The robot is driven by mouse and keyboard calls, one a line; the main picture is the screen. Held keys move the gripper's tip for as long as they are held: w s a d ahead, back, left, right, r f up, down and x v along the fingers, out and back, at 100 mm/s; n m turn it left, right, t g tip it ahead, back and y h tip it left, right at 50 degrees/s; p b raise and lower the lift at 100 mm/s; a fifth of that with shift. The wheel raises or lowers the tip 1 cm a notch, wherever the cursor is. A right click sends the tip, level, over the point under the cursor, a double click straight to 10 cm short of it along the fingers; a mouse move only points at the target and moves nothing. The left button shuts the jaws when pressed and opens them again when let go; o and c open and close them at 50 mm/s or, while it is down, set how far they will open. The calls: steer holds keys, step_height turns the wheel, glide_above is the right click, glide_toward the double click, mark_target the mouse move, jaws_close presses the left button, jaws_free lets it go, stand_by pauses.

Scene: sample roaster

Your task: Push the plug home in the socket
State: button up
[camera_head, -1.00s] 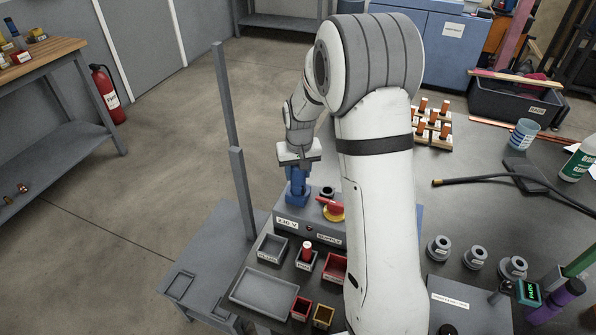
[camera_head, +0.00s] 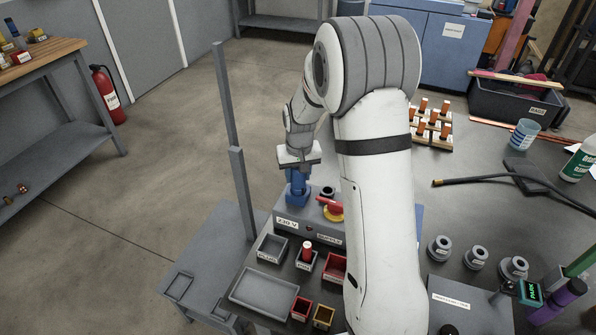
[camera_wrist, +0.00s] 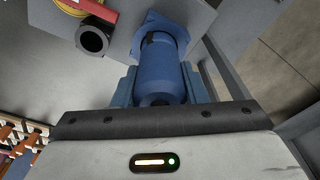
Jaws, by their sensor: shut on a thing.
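The blue plug (camera_wrist: 160,75) is a thick cylinder in the wrist view. My gripper (camera_wrist: 158,90) is shut on it, with blue jaws on both sides of its body. The blue socket (camera_wrist: 155,25) has a flange on the grey supply box (camera_head: 300,226), and the plug's front end is at its mouth. How deep the plug sits cannot be told. In the head view my gripper (camera_head: 297,185) is above the box's left part, and the plug and socket merge into one blue shape.
A red and yellow switch (camera_head: 331,207) and a dark round port (camera_wrist: 92,40) are beside the socket. Small trays (camera_head: 263,291) and bins stand in front of the box. An upright grey post (camera_head: 240,180) rises left of my gripper.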

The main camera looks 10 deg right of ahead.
step_height(320, 180, down, 2)
steer(key=shift+f, duration=0.2)
steer(key=shift+r, duration=0.2)
steer(key=shift+r+p, duration=0.65)
steer(key=shift+r, duration=0.4)
